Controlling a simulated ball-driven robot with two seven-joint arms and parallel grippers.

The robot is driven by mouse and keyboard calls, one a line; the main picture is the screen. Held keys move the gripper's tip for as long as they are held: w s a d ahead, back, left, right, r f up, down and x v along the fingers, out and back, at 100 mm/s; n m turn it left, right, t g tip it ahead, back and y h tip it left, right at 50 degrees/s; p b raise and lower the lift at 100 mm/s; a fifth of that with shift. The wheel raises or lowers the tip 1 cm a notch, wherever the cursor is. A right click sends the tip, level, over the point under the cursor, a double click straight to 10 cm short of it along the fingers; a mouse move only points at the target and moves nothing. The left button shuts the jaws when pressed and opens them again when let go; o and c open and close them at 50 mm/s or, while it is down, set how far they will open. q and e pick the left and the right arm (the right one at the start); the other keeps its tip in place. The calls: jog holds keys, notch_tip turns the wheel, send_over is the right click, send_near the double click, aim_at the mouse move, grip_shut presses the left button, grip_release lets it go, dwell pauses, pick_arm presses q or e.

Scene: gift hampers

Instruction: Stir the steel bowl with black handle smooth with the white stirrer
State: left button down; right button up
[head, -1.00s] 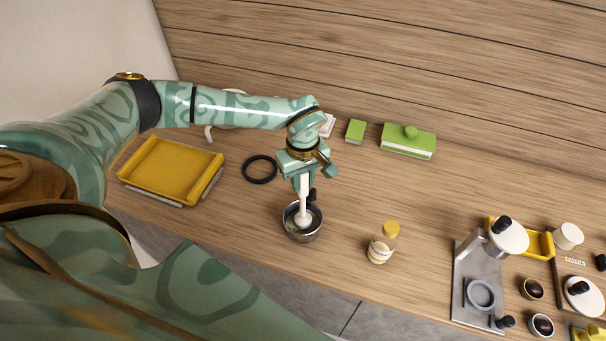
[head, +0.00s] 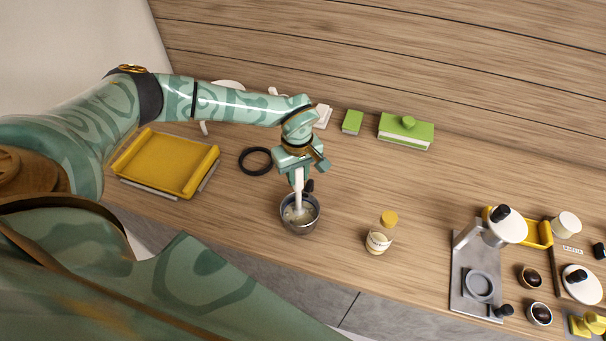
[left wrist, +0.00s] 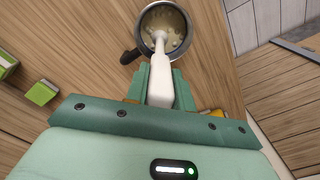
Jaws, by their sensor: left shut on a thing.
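The steel bowl (head: 301,222) with its black handle (head: 309,186) stands upright near the table's front edge. It also shows in the left wrist view (left wrist: 183,48), holding a pale, lumpy-looking mix. My left gripper (head: 297,172) is above the bowl, shut on the white stirrer (head: 298,196). In the left wrist view the stirrer (left wrist: 160,75) runs from between the fingers (left wrist: 160,85) down into the bowl, its tip in the mix. My right gripper is not in view.
A jar with a yellow lid (head: 381,234) stands right of the bowl. A black ring (head: 255,161) lies behind left, and a yellow tray (head: 166,163) further left. Green boxes (head: 406,131) stand at the back. A metal stand (head: 475,275) is at the right.

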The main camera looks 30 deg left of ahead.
pick_arm(q)
jog(key=shift+s+a+r+p, duration=0.1)
jog(key=shift+s+p, duration=0.3)
jog(key=shift+s, duration=0.3)
jog(key=shift+s+d+p, duration=0.35)
jog(key=shift+s+p, duration=0.15)
jog(key=shift+s, duration=0.05)
